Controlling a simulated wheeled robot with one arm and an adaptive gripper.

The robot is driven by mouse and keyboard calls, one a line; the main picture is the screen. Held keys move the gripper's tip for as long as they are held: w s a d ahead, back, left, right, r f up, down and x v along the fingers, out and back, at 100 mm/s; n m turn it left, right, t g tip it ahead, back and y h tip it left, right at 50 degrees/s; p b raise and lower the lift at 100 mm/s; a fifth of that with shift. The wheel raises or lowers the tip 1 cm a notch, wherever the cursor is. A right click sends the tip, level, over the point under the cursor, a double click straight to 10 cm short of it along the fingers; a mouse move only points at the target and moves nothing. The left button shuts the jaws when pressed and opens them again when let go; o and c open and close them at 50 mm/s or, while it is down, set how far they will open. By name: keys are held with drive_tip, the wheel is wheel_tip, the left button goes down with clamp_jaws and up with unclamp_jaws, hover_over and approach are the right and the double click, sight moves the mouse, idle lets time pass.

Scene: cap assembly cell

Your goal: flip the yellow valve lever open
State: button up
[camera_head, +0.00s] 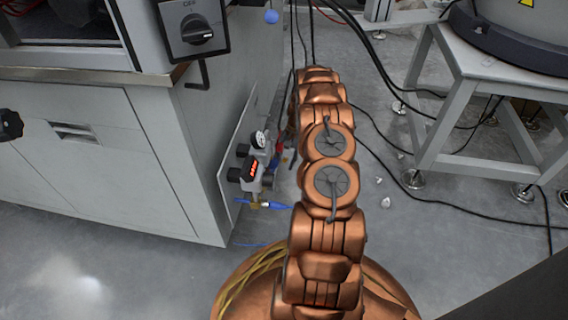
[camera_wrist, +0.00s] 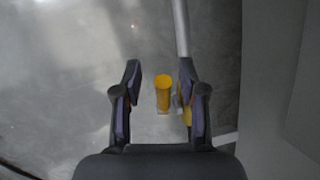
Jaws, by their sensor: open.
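In the wrist view, the yellow valve lever (camera_wrist: 163,93) stands out between the two fingers of my gripper (camera_wrist: 160,78). Its rounded end faces the camera. My gripper is open, with one finger on each side of the lever. Gaps show on both sides, wider on the left. A second yellow patch (camera_wrist: 187,114) shows beside the right finger, partly hidden by it; I cannot tell if it belongs to the same valve. In the head view, my copper-coloured arm hides the gripper, and I cannot make out the lever there.
A grey pipe (camera_wrist: 181,28) runs up from behind the right finger. A pale panel (camera_wrist: 264,75) stands to the right. In the head view, a cabinet (camera_head: 95,165) with a gauge unit (camera_head: 254,168) stands left of my arm; a metal stand (camera_head: 480,95) and black cables are right.

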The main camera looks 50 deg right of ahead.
clamp_jaws()
idle(0.3)
drive_tip(key=shift+r+p, duration=0.25)
drive_tip(key=shift+p, duration=0.55)
drive_tip(key=shift+w+h+p, duration=0.1)
drive_tip(key=shift+h+p, duration=0.2)
drive_tip(key=shift+p, duration=0.7)
drive_tip(key=p, duration=0.3)
drive_tip(key=shift+f+t+h, duration=0.3)
drive_tip(key=shift+t, duration=0.1)
drive_tip(key=shift+s+a+f, duration=0.1)
drive_tip(key=shift+s+f, duration=0.15)
drive_tip(key=shift+s, duration=0.05)
drive_tip(key=shift+c, duration=0.5)
unclamp_jaws()
drive_tip(key=shift+o, duration=0.5)
drive_tip(key=shift+w+a, duration=0.1)
